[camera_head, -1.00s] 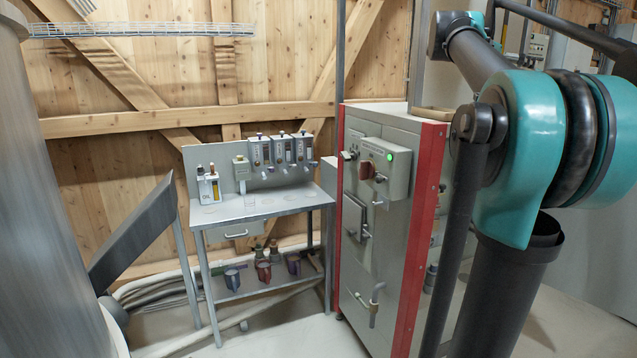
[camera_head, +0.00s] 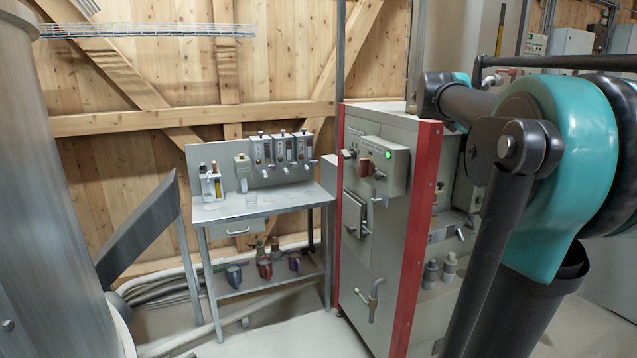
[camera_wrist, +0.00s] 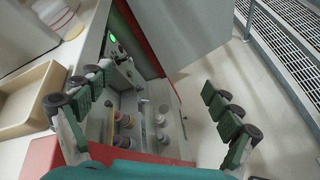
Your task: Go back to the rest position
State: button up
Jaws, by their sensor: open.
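My gripper (camera_wrist: 155,88) shows in the wrist view with its two green-padded fingers spread wide. It is open, with nothing between the fingers. Beyond and below it are the grey cabinet's side shelves, with several bottles and jars (camera_wrist: 126,121). My teal and black arm fills the right of the head view, in front of the cabinet's right side. My gripper is not visible in the head view.
The grey cabinet (camera_head: 376,250) with red edges and a lit green button stands centre. A grey workbench (camera_head: 262,207) with dispensers and several cups is left of it. A tan tray (camera_wrist: 28,118) lies near my left finger.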

jog(key=s+a+f+m+y, duration=0.2)
jog(key=a+f+m, duration=0.1)
jog(key=f, duration=0.5)
jog(key=s+a+f+m+y, duration=0.15)
jog(key=a+f, duration=0.25)
jog(key=f, duration=0.4)
jog(key=s+a+f+m+y, duration=0.2)
jog(key=s+a+f+m, duration=0.2)
jog(key=f, duration=0.6)
jog(key=s+a+f+m+g+y, duration=0.1)
jog(key=s+a+f+m+y, duration=0.2)
jog(key=s+a+f, duration=0.6)
jog(key=s+a+f+m+y, duration=0.3)
jog(key=s+a+f, duration=0.3)
jog(key=f, duration=0.5)
jog(key=s+m, duration=0.1)
jog(key=s, duration=0.1)
jog(key=shift+s+a+m, duration=0.35)
jog(key=shift+a, duration=0.05)
jog(key=shift+r, duration=0.1)
